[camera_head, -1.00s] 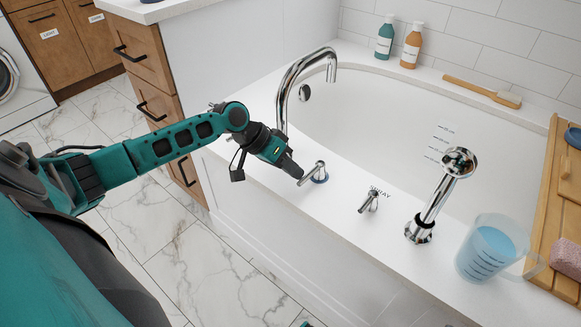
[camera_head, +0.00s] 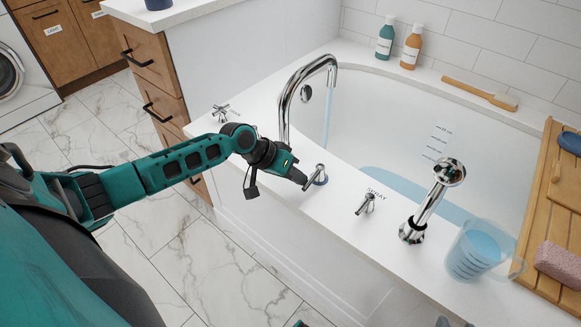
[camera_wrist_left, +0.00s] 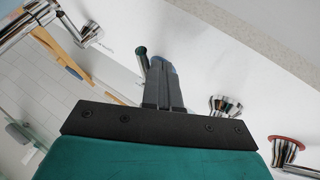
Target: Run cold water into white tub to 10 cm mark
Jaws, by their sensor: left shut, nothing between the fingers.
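The white tub (camera_head: 400,110) has blue water (camera_head: 415,190) across its bottom, its edge below the printed level marks (camera_head: 437,142). A thin stream falls from the chrome spout (camera_head: 330,75). The chrome cold handle (camera_head: 316,177), with a blue ring at its base, stands on the deck. My left gripper (camera_head: 303,180) is shut and empty, its tips beside the handle, seemingly touching it. In the left wrist view the shut fingers (camera_wrist_left: 160,88) cover most of the handle, leaving its lever end (camera_wrist_left: 142,58) showing. My right gripper cannot be made out.
The hot handle (camera_head: 221,112) stands left of the spout. The spray handle (camera_head: 366,203), hand shower (camera_head: 432,205) and jug of blue liquid (camera_head: 475,250) stand along the deck to the right. A wooden tray (camera_head: 530,220) spans the tub. Bottles (camera_head: 411,45) and a brush (camera_head: 480,92) are behind.

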